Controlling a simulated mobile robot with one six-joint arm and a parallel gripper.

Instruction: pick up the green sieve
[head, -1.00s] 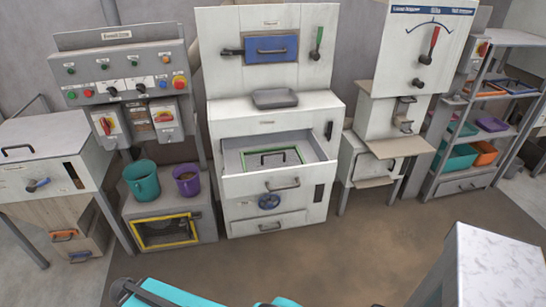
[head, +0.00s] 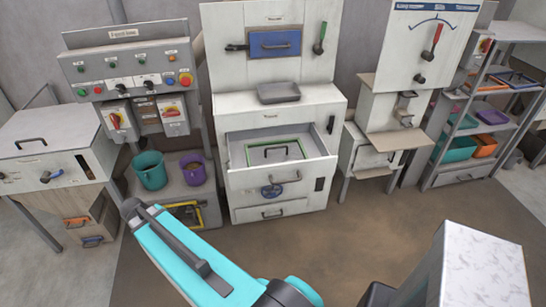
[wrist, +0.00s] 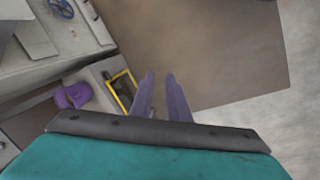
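The green sieve (head: 276,157) is a flat green-rimmed frame with a dark handle across it. It lies in the open drawer (head: 236,166) of the white middle cabinet, in the head view. My gripper (wrist: 160,74) shows in the wrist view as two purple-grey fingers with a narrow gap between them. It is open and empty, over the floor beside the yellow-framed unit. In the head view my turquoise arm shows at the bottom, but the gripper cannot be made out. The sieve is not seen in the wrist view.
A teal bucket (head: 150,170) and a purple bucket (head: 193,168) stand left of the drawer. A grey tray (head: 278,93) sits on the cabinet ledge above it. A pale-topped block (head: 475,262) is at lower right. The brown floor before the cabinet is mostly clear.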

